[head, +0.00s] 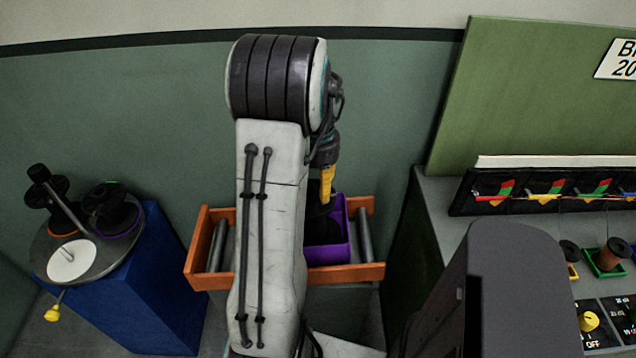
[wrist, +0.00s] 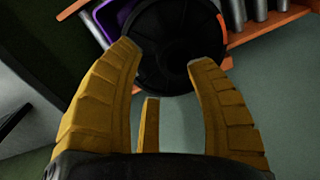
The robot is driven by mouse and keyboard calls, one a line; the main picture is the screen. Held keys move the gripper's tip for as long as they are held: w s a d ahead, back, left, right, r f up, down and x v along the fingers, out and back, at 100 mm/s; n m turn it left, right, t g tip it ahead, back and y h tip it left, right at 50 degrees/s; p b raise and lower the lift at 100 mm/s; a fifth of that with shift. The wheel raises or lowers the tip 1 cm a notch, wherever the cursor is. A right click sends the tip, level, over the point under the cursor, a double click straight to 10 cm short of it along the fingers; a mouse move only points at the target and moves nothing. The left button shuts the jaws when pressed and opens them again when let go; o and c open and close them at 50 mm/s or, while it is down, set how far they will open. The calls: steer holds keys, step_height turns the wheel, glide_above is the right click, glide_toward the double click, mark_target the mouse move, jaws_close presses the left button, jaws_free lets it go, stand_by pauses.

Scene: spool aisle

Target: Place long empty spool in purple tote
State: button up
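The purple tote (head: 342,215) sits in an orange-edged frame at the picture's middle, partly behind my arm. Its purple rim also shows at the top left of the wrist view (wrist: 107,18). My gripper (head: 327,190) has yellow fingers and points down over the tote. In the wrist view the fingers (wrist: 166,62) are spread, with their tips at a black round spool end (wrist: 178,42). This spool end covers part of the tote and the orange edge, so it appears held above them. The rest of the spool is hidden, so its length cannot be seen.
The orange frame (head: 345,274) has grey rollers beside the tote. A blue stand (head: 165,275) at left carries a round grey top with black spools and a white disc. A grey console (head: 440,210) with small spools and switches stands at right.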

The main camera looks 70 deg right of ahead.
steer(key=shift+o, duration=1.1)
steer(key=shift+r+p, duration=0.6)
steer(key=shift+r, duration=0.1)
step_height(320, 180, up, 12)
steer(key=b, duration=0.2)
steer(key=shift+b, duration=0.3)
